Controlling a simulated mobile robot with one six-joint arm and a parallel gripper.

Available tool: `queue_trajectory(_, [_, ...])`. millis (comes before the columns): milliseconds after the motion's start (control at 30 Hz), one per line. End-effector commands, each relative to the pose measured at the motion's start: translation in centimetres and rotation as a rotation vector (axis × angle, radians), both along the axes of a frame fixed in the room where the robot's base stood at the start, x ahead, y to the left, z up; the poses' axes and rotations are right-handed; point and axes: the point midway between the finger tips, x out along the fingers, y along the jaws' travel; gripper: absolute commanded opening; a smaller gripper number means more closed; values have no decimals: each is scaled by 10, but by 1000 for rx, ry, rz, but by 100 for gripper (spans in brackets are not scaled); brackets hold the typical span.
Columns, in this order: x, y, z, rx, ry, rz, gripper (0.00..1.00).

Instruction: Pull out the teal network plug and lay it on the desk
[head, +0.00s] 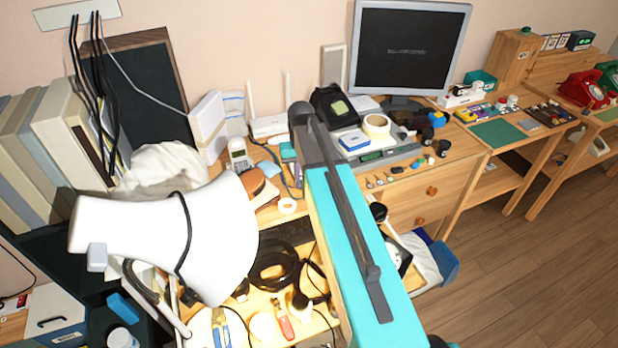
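I cannot make out the teal network plug for certain. A small teal item (289,153) shows beside my arm, in front of the white router (268,127) with two upright antennas. A thin dark teal cable (283,177) runs down near it. It is too small to tell whether a plug sits in a socket there. My teal and grey arm crosses the middle of the view and hides part of the desk. My gripper does not show. The wooden desk (450,165) carries many things.
A large white lamp (215,235) blocks the left foreground. Black cable coils (275,272) and tools lie on the lower surface. A monitor (410,50), a tape roll (376,126) and a grey device (385,153) stand right of my arm. Floor at right is clear.

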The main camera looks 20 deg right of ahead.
Motion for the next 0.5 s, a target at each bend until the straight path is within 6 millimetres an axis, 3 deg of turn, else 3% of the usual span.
queue_trajectory(500, [-6, 1, 0, 0, 1, 0, 1])
